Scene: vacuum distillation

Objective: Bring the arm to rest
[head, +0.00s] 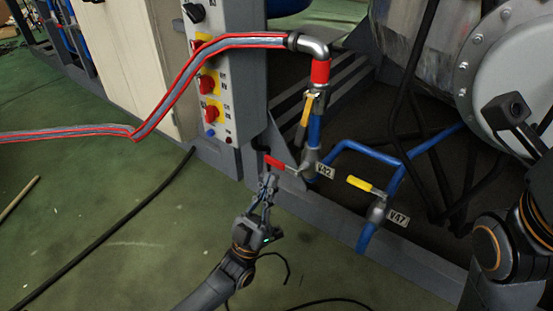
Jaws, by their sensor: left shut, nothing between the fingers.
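My left gripper (268,184) is shut and empty, its fingers pointing up just below the red valve handle (275,163) beside the VA2 tag (325,171). I cannot tell whether the fingertips touch that handle. My left arm reaches in from the bottom. Links of my right arm show at the right edge, but I cannot make out its gripper there.
A yellow handle (359,183) sits on the valve tagged VA7 (397,217). Blue pipes (367,152) run behind. A grey control box (228,75) with red knobs stands above left. A red-edged hose (178,87) crosses the upper left. Green floor (105,225) is open at left, with a black cable.

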